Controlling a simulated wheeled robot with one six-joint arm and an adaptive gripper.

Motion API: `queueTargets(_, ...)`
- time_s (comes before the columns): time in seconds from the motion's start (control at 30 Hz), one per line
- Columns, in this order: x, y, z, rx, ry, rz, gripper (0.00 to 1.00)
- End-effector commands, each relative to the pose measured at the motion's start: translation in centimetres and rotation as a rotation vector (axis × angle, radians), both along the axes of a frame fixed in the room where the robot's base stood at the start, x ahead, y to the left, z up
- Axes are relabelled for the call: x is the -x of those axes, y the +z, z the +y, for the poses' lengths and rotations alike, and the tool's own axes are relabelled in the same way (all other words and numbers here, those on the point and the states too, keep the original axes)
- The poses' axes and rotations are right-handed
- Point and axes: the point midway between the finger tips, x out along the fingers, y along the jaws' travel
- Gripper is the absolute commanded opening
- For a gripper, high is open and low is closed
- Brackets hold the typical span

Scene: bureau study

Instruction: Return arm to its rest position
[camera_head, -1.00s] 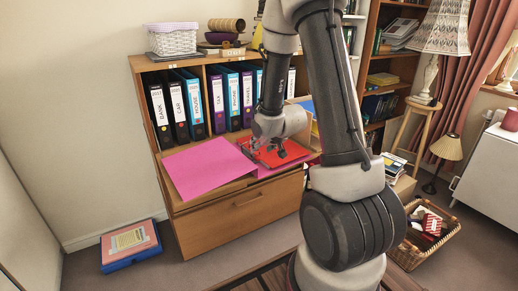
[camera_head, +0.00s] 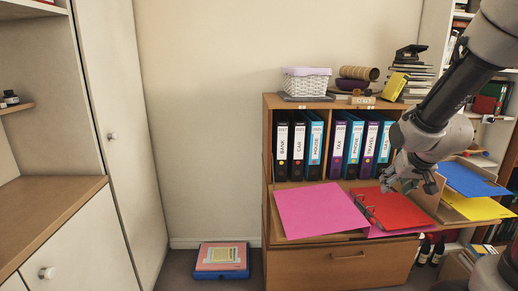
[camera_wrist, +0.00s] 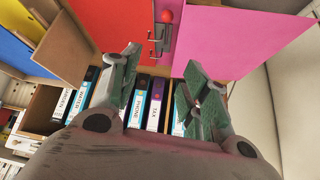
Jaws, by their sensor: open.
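My gripper (camera_head: 411,182) is at the right in the head view, above the red folder (camera_head: 393,208) on the bureau's fold-down surface. In the wrist view my gripper (camera_wrist: 158,95) has its two fingers spread apart with nothing between them. My arm comes in from the upper right of the head view. The red folder has metal rings along its left side, and they also show in the wrist view.
Upright binders (camera_head: 297,145) fill the bureau shelf behind the gripper. A white basket (camera_head: 305,82) stands on top. Blue (camera_head: 468,179) and yellow (camera_head: 478,208) sheets lie at the right. A blue box (camera_head: 222,261) sits on the floor at left.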

Motion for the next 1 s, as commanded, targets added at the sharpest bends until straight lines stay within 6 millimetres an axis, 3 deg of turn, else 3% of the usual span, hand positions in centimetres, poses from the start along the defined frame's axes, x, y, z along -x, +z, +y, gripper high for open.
queueTargets(0.03,1.9,2.1,0.5,0.006,0.009,0.013,0.46)
queueTargets(0.2,9.9,6.5,1.9,0.017,0.053,0.112,0.46)
queueTargets(0.4,18.3,9.0,3.3,0.013,0.109,0.208,0.46)
queueTargets(0.5,20.9,9.4,3.6,0.012,0.126,0.237,0.46)
queueTargets(0.67,22.4,9.5,3.8,0.010,0.139,0.259,0.46)
queueTargets(1.0,22.4,9.5,3.8,0.010,0.138,0.261,0.46)
